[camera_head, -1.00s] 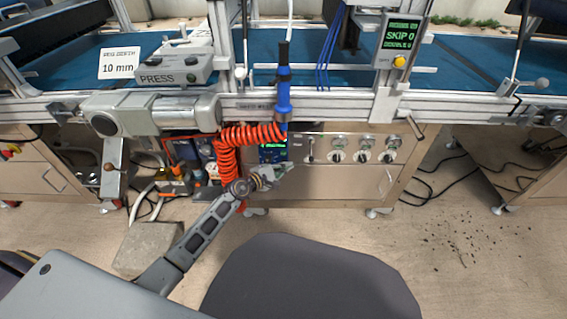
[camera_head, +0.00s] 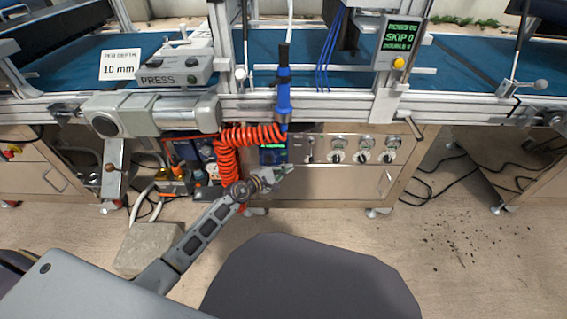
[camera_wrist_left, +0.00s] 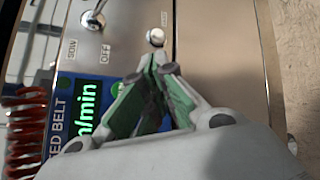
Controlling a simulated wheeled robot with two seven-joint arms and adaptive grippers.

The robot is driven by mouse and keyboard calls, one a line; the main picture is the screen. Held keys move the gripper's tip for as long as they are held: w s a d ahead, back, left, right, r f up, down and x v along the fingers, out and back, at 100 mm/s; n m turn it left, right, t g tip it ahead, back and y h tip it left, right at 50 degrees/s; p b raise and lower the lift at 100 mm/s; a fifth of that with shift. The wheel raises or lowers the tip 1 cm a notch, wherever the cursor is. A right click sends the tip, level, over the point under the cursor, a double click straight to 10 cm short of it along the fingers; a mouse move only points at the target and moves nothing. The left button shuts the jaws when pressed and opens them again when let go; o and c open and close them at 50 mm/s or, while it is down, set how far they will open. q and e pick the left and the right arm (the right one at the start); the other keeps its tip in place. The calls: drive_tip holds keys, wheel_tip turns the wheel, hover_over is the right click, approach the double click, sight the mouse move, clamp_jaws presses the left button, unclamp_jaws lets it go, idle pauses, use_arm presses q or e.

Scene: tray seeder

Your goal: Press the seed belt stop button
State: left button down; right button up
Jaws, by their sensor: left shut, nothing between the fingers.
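The seed belt unit (camera_head: 272,154) is a blue box with a green-lit display, on the front of the steel cabinet under the bench. In the left wrist view its blue face (camera_wrist_left: 62,112) reads "ED BELT" and "m/min", with a green round part (camera_wrist_left: 116,88) half hidden by a finger. My left gripper (camera_head: 288,172) is just in front of the cabinet, by the unit's lower right. Its fingers (camera_wrist_left: 158,66) are shut and empty, with tips just below a silver round knob (camera_wrist_left: 156,37). I cannot tell whether they touch anything, or which part is the stop button.
A toggle switch (camera_wrist_left: 93,20) stands near the "SLOW" and "OFF" labels. An orange coiled hose (camera_head: 228,155) hangs left of the unit. Several dials (camera_head: 337,156) line the cabinet to the right. A dark chair-like shape (camera_head: 310,285) fills the lower middle.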

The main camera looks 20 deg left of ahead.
use_arm(q)
drive_tip(key=shift+s, duration=0.15)
drive_tip(key=s, duration=0.2)
drive_tip(key=s+d+p, duration=0.1)
drive_tip(key=s+p, duration=0.1)
drive_tip(key=s, duration=0.1)
drive_tip(key=shift+s+d, duration=0.3)
drive_tip(key=shift+d, duration=0.05)
idle(0.4)
idle(0.7)
